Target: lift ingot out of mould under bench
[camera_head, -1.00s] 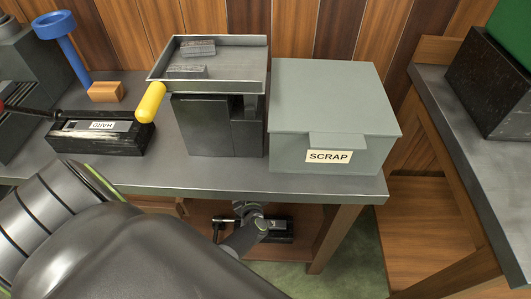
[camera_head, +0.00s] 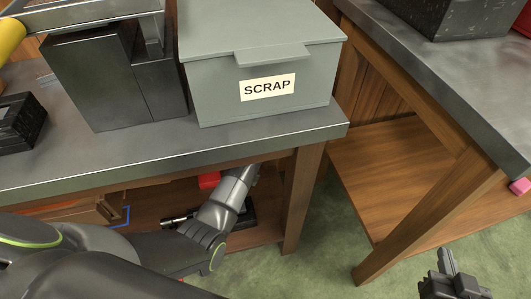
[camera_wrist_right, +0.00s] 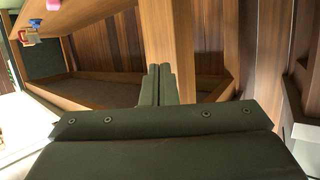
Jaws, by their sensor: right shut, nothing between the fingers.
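A low black block (camera_head: 247,214), perhaps the mould, shows partly on the shelf under the bench. My left arm covers much of it, and I cannot make out an ingot. My right gripper (camera_head: 447,262) is at the bottom right, over the green floor, apart from both benches. Its fingers are together and empty; they also show in the right wrist view (camera_wrist_right: 158,86).
The bench (camera_head: 200,157) carries a grey SCRAP box (camera_head: 215,85). A wooden leg (camera_head: 303,195) stands right of my left arm. A small red thing (camera_head: 208,180) shows under the bench. A second bench (camera_head: 425,75) with a low wooden shelf (camera_head: 385,165) is at the right.

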